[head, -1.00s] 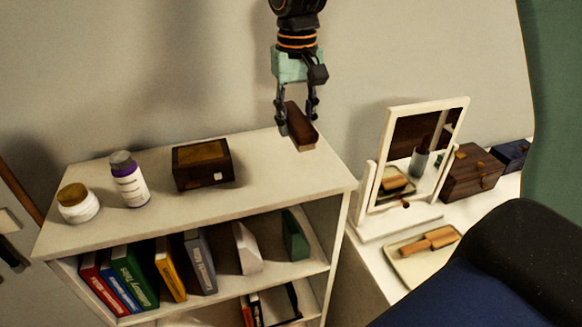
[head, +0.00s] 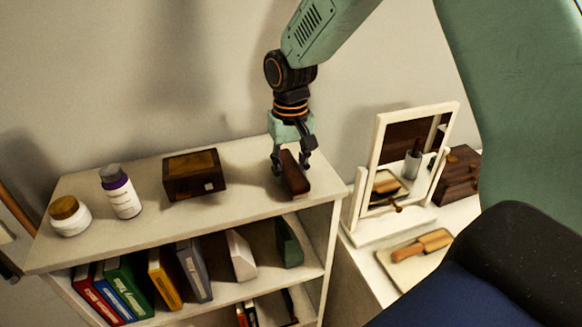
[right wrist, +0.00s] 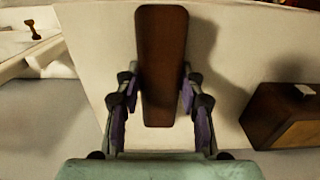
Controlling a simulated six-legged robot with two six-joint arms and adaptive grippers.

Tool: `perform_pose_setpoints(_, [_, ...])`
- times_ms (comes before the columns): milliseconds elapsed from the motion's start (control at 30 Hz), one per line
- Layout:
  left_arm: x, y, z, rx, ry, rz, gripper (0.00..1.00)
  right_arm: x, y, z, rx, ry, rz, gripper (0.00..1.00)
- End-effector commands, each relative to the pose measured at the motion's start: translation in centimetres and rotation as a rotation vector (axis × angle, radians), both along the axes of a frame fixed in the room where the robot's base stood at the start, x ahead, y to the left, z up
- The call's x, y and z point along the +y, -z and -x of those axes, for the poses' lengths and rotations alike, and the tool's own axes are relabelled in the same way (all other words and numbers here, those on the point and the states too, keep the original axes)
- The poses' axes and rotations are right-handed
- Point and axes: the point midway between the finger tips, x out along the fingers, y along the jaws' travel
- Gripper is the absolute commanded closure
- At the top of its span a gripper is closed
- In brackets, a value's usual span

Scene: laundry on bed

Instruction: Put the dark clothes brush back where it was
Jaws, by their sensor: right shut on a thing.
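The dark clothes brush (head: 293,174) is a long dark brown block at the right end of the white bookshelf's top (head: 240,203). My right gripper (head: 291,166) is shut on it from above. In the right wrist view the brush (right wrist: 161,65) is between the two fingers of the gripper (right wrist: 158,100). It is at or just above the shelf top; I cannot tell if it touches. My left gripper is not in view.
A dark wooden box (head: 194,176), a white bottle (head: 121,194) and a jar (head: 70,216) stand left on the shelf top. Books (head: 128,285) fill the shelf below. Right of it are a mirror (head: 378,150) and a tray with a light wooden brush (head: 422,246).

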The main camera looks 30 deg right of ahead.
Motion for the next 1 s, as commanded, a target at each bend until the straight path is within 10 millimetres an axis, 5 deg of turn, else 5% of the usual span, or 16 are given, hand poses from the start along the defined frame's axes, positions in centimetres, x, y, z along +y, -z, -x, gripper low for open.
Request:
perform_pose_setpoints(67, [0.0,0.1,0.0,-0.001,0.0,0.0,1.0,0.0,0.1,0.0,0.0,0.0,0.001,0.87])
perform_pose_setpoints(100, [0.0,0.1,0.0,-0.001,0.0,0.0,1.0,0.0,0.1,0.0,0.001,-0.001,0.001,0.59])
perform_pose_setpoints(333, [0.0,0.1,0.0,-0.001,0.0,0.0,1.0,0.0,0.1,0.0,0.001,-0.001,0.001,0.4])
perform_pose_setpoints(733, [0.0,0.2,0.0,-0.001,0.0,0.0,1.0,0.0,-0.5,0.0,-0.002,0.0,0.0,0.39])
perform_pose_setpoints(1000, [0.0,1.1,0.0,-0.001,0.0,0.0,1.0,0.0,-5.3,-0.1,-0.006,-0.002,0.001,0.39])
